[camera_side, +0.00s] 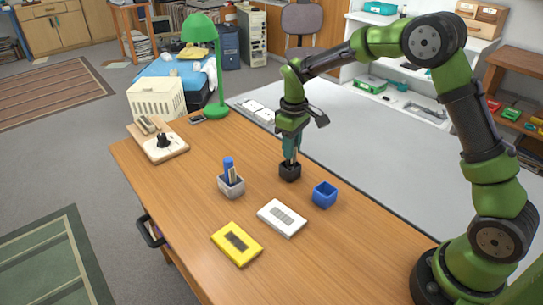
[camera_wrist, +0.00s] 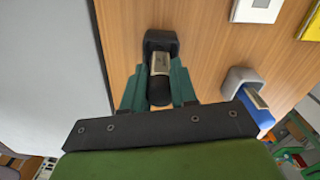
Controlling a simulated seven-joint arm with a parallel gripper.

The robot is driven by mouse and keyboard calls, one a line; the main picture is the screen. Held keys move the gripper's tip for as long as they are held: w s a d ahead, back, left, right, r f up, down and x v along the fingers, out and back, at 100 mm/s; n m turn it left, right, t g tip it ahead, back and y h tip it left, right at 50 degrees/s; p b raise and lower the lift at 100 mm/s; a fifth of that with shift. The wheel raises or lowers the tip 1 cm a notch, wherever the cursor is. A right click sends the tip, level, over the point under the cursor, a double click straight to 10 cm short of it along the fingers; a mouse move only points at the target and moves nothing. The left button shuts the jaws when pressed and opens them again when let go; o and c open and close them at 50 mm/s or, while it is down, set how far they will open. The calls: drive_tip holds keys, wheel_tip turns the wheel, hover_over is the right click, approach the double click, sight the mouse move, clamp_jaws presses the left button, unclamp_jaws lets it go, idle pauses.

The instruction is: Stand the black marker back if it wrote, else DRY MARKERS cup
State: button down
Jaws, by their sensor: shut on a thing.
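My gripper (camera_wrist: 158,88) is shut on the black marker (camera_wrist: 159,91), which has a black end and a pale label band. The marker is upright, its far end at or inside the black cup (camera_side: 290,172). The cup also shows in the wrist view (camera_wrist: 153,36). How deep the marker sits is hidden. In the side view my gripper (camera_side: 290,158) is right above this cup, and the marker is mostly hidden. A blue cup (camera_side: 325,197) stands to the right, empty as far as I see. I can read no DRY MARKERS label.
A grey-white cup (camera_side: 231,188) holds a blue marker (camera_side: 229,168). A green lamp (camera_side: 203,40) and a board (camera_side: 160,147) stand at the far end. The table's left side is clear.

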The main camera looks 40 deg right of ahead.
drive_tip(key=shift+f, duration=0.8)
drive_tip(key=shift+f, duration=0.15)
drive_tip(key=c, duration=0.9)
unclamp_jaws()
